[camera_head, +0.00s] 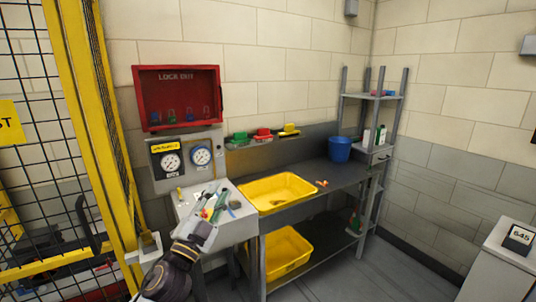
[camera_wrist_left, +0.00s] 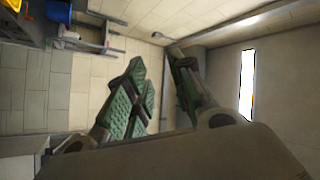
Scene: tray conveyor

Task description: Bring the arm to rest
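My left gripper (camera_head: 214,204) is in the lower left middle of the head view, with its dark arm coming up from the bottom edge. It appears in front of a small pale sloped panel (camera_head: 241,230); I cannot tell how far apart they are. In the left wrist view the gripper (camera_wrist_left: 157,65) shows its green ridged finger pads standing apart, with nothing held between them. My right gripper is in neither view.
A yellow tub (camera_head: 287,178) sits in the dark bench (camera_head: 345,176), with another yellow tub (camera_head: 287,266) below. A blue bucket (camera_head: 340,149) stands at the back right. A yellow-framed mesh fence (camera_head: 92,115) borders the left. Open floor (camera_head: 400,275) lies right of the bench.

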